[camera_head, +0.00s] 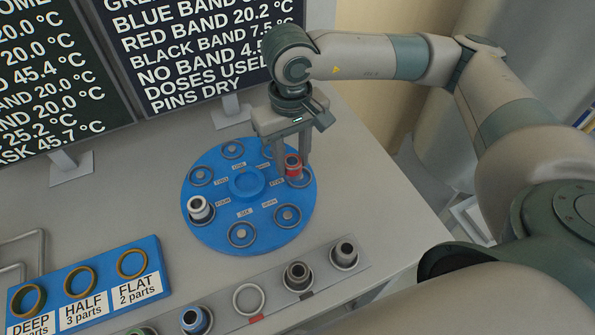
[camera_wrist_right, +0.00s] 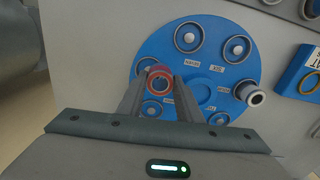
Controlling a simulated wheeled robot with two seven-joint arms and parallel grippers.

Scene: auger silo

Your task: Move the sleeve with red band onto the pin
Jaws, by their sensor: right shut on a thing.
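The sleeve with the red band (camera_head: 293,168) is between the fingers of my right gripper (camera_head: 294,163), which is shut on it. It looks upright, at the right side of the round blue disc (camera_head: 246,216). A ringed pin station (camera_head: 302,182) shows just below and beside it. I cannot tell whether the sleeve is around that pin or just above it. In the right wrist view the red-banded sleeve (camera_wrist_right: 160,82) shows end-on between the fingers, over the disc's edge. My left gripper is not in view.
The disc carries several other ringed pins (camera_head: 288,215) and a white sleeve (camera_head: 200,208). In front lies a grey strip with an empty ring (camera_head: 249,299) over a red mark, plus dark and blue-banded sleeves (camera_head: 196,320). A blue labelled rack (camera_head: 85,285) is at left. Screens (camera_head: 190,50) stand behind.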

